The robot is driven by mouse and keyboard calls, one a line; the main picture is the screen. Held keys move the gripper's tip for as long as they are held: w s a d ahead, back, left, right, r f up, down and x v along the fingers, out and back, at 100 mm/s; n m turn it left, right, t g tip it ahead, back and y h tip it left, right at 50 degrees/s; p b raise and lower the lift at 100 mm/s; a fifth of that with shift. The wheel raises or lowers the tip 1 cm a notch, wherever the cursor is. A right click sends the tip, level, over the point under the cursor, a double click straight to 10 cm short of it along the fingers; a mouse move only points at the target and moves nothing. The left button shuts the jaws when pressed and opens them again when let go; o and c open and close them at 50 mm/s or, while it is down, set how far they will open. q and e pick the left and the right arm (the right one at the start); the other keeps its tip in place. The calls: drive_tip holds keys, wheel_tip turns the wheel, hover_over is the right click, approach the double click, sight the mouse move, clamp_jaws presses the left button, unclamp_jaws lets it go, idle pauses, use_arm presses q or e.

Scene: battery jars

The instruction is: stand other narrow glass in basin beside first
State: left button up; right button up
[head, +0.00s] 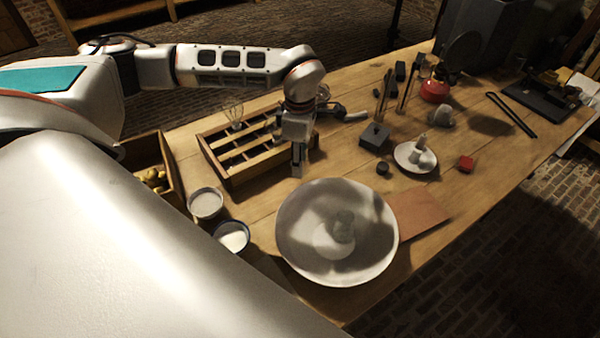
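The wide white basin (295,215) stands at the near edge of the table. A small greyish, translucent glass (343,226) stands near the middle of its floor; I cannot tell whether it is one glass or two close together. My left gripper (297,172) points down just beyond the basin's far rim, beside the right end of the wooden rack. Its fingers look narrow and close together, and I see nothing clearly between them. No other narrow glass can be made out for sure. My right gripper is out of view.
The divided wooden rack (238,183) lies left of the gripper. Two cups (206,203) (233,237) stand left of the basin. A brown board (420,213) lies at its right. A white saucer (404,165) with pale pieces and a red block (466,163) stand farther right.

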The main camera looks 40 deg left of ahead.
sight(300, 181)
use_arm(q)
drive_tip(key=shift+f, duration=2.55)
drive_tip(key=shift+f, duration=0.1)
drive_tip(key=o, duration=1.4)
